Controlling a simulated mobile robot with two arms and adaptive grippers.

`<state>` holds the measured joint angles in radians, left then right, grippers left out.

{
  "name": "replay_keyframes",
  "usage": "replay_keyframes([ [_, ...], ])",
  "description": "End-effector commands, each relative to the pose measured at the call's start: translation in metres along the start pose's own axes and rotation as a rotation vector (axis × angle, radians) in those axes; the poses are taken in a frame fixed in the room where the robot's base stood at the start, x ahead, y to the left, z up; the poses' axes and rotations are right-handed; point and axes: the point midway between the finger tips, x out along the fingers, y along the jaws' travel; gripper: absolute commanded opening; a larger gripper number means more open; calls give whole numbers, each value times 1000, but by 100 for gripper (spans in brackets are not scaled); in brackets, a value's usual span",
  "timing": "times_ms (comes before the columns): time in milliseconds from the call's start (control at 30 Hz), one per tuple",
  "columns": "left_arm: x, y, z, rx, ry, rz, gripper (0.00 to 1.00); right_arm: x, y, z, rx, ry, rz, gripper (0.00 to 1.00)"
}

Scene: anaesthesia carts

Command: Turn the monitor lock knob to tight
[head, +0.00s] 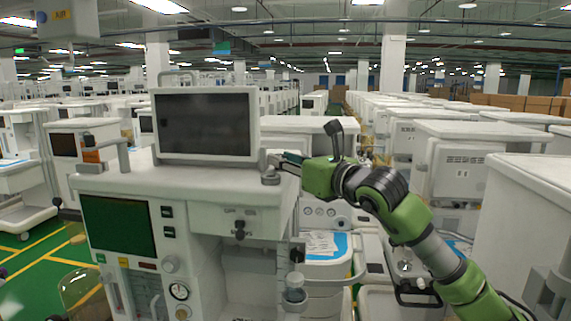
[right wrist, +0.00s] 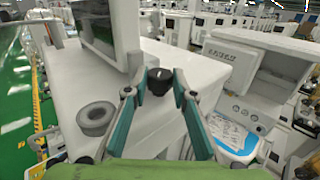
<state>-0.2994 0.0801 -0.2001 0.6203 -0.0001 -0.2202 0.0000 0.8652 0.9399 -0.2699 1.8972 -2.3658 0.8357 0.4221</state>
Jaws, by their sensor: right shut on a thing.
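The monitor (head: 205,123) stands upright on top of the white anaesthesia cart (head: 130,180), its dark screen facing me. In the right wrist view the monitor (right wrist: 105,25) is at the upper left. The black lock knob (right wrist: 159,82) sits beside the monitor's lower right edge, between the teal fingers of my right gripper (right wrist: 158,86). The gripper is shut on the knob. In the head view my right gripper (head: 286,160) reaches in from the right at the monitor's lower right corner, and the knob is hard to make out there. My left gripper is not in view.
A grey round fitting (right wrist: 97,118) stands on the cart top, left of the fingers. Neighbouring white carts (head: 465,160) stand close on the right. A blue-edged tray with papers (head: 325,245) lies below my right arm. Green floor (head: 45,280) shows at the left.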

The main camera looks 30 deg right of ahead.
Motion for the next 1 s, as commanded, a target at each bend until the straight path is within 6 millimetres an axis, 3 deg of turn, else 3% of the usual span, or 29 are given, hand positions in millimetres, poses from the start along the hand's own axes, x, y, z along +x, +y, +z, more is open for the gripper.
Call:
replay_keyframes([
  [367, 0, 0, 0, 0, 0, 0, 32, 0, 0, -1, 2, 2, -1, 3],
  [400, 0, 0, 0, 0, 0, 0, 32, 0, 0, -1, 2, 2, -1, 32],
  [433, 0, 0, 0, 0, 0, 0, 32, 0, 0, -1, 2, 2, -1, 40],
  [467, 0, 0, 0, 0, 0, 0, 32, 0, 0, -1, 2, 2, -1, 41],
  [767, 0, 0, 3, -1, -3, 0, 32, -1, 1, -1, 1, 2, 0, 41],
  [1000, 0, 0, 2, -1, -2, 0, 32, -22, -1, -2, -1, 3, -3, 41],
])
